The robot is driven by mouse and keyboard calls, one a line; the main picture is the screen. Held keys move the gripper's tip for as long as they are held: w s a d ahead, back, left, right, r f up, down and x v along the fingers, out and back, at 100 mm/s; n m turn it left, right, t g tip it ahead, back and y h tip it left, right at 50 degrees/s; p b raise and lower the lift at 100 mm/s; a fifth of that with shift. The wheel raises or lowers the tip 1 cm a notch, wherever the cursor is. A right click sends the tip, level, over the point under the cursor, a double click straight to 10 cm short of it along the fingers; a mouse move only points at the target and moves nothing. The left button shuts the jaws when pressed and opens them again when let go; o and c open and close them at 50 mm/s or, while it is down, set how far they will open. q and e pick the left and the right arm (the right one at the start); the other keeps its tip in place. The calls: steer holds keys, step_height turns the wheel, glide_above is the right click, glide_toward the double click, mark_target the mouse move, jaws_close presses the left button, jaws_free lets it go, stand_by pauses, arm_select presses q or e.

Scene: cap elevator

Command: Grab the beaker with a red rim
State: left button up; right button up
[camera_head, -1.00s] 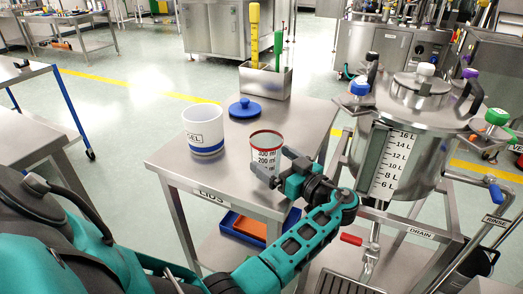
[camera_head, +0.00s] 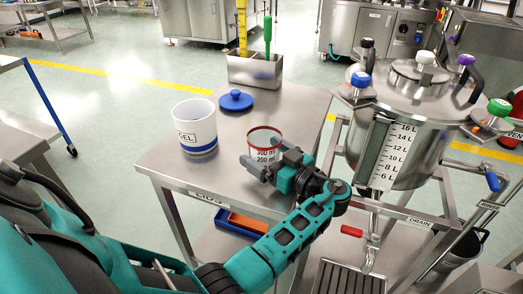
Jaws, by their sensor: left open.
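The lower part and base of the beaker are partly hidden by the gripper. I cannot tell whether the fingers touch the beaker. My right gripper is not in view.
A white GEL tub (camera_head: 195,122) stands left of the beaker on the table (camera_head: 160,160). A blue lid (camera_head: 236,100) lies behind. A steel holder (camera_head: 255,70) with yellow and green tools stands farther back. A large steel vessel (camera_head: 412,130) is close on the right.

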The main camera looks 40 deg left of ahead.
arm_select(q)
steer(key=c, duration=0.9)
